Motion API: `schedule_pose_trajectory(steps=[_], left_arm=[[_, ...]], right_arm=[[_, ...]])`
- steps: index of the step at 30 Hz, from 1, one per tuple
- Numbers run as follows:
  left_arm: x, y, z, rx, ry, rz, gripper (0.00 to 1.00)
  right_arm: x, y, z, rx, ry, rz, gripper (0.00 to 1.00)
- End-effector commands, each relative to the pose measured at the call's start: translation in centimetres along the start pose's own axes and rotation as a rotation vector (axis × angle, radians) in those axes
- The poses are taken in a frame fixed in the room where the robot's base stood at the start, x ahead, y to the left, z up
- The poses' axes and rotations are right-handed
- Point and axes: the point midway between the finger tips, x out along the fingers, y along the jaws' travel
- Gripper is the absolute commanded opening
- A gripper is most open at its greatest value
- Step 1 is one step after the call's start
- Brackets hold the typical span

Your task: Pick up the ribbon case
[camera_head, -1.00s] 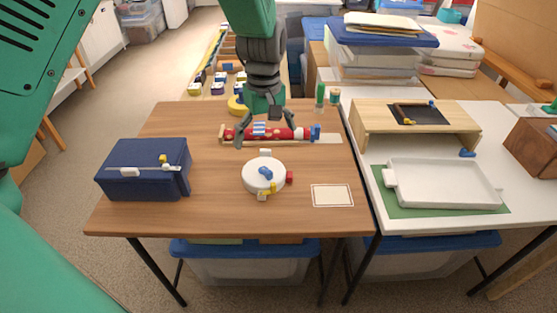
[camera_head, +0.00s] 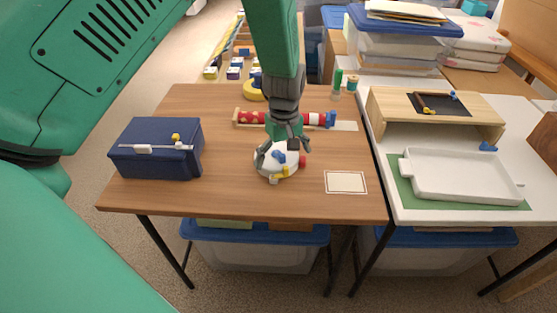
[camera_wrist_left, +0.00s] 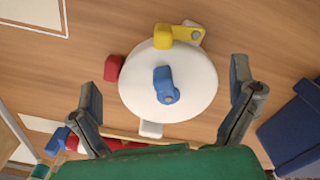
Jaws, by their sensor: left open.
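The ribbon case appears to be the white round case (camera_head: 262,168) on the brown table, with blue, yellow and red fittings on it. In the left wrist view the case (camera_wrist_left: 190,100) lies flat, with a blue knob on top, a yellow latch, a red block and a white tab at its rim. My left gripper (camera_head: 284,153) is open and empty above the case. Its two fingers stand apart on either side of the case in the wrist view (camera_wrist_left: 168,85). The gripper hides part of the case in the head view. My right gripper is not in view.
A navy box (camera_head: 155,160) sits left on the table. A red patterned roll (camera_head: 252,118) lies on a wooden rack behind the case. A cream card (camera_head: 345,182) lies to the right. A white table holds a white tray (camera_head: 460,185) and a wooden stand (camera_head: 390,100).

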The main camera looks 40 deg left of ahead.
Motion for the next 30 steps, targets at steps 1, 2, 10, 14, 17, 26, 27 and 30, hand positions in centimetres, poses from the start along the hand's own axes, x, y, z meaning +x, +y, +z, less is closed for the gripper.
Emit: schedule_pose_trajectory(steps=[1,2,10,14,17,26,27,30], left_arm=[[0.8,0.0,0.0,-0.001,-0.001,0.000,1.00],[1.0,0.0,-0.1,-0.001,0.000,0.001,1.00],[1.1,-0.1,-0.1,-0.001,0.002,0.002,0.89],[1.1,-0.1,-0.1,-0.001,0.002,0.001,0.46],[1.1,0.0,-0.1,-0.001,0.002,0.002,0.45],[-0.3,0.0,-0.1,0.000,0.003,0.004,0.38],[-0.9,0.0,-0.1,0.000,0.003,0.003,0.38],[-3.1,0.1,-0.1,0.000,0.005,0.005,0.38]], right_arm=[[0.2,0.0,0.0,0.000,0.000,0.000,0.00],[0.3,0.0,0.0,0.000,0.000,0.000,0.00],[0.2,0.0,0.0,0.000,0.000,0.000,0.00],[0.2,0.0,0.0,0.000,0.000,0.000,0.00],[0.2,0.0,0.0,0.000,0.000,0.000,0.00],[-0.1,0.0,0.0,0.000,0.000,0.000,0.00],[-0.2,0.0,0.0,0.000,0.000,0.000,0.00],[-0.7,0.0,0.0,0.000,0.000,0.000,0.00]])
